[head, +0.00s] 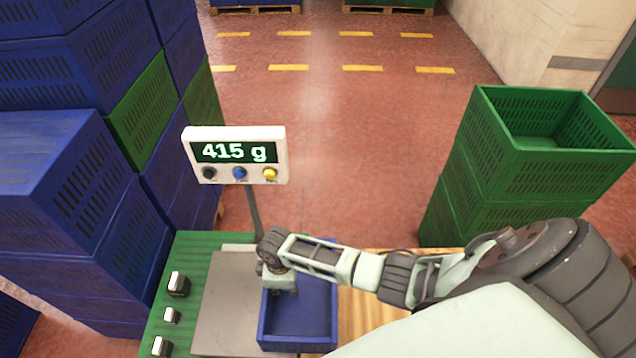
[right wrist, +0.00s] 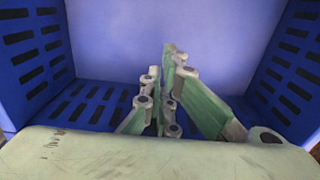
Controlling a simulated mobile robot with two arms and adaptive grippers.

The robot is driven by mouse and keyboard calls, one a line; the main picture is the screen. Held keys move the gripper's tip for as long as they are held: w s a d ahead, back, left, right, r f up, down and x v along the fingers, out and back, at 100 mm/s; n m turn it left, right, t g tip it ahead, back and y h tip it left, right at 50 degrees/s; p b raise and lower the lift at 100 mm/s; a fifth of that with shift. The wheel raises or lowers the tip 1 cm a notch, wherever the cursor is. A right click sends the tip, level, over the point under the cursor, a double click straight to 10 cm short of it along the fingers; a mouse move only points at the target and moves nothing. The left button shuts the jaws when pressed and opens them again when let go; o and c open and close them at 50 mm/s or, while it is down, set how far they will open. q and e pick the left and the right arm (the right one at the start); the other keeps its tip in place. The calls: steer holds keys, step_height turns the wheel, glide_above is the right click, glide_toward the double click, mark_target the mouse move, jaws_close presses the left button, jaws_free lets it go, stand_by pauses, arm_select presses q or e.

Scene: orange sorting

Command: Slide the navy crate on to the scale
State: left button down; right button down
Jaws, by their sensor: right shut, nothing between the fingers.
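The navy crate (head: 304,347) stands upright at the bottom centre of the head view, and its visible inside looks empty. The scale's grey plate (head: 222,315) lies directly left of it; the crate's left side meets or overlaps the plate's right part, and I cannot tell how far it rests on it. The scale display (head: 235,152) reads 415 g. My right gripper (head: 281,290) is shut and empty, reaching down into the crate's left part. In the right wrist view its fingers (right wrist: 168,62) are together in front of a blue crate wall (right wrist: 235,35). My left gripper is out of view.
Several weights (head: 178,284) stand on the green surface (head: 190,250) left of the plate. Wooden tabletop (head: 365,310) shows right of the crate. Blue crates (head: 60,190) are stacked at left, green crates (head: 500,165) at right. Open floor (head: 340,150) lies beyond.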

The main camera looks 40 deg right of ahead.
steer(key=w+a+b, duration=0.2)
steer(key=w+a, duration=0.1)
steer(key=a, duration=0.1)
steer(key=w+a+b, duration=0.3)
steer(key=a, duration=0.1)
steer(key=w+a+b, duration=0.2)
steer(key=w+a, duration=0.1)
steer(key=shift+a+f, duration=0.3)
steer(key=shift+a, duration=0.1)
steer(key=shift+w+a+r+b, duration=0.2)
steer(key=shift+w+a+b, duration=0.05)
steer(key=shift+a+b, duration=0.15)
steer(key=shift+r, duration=0.1)
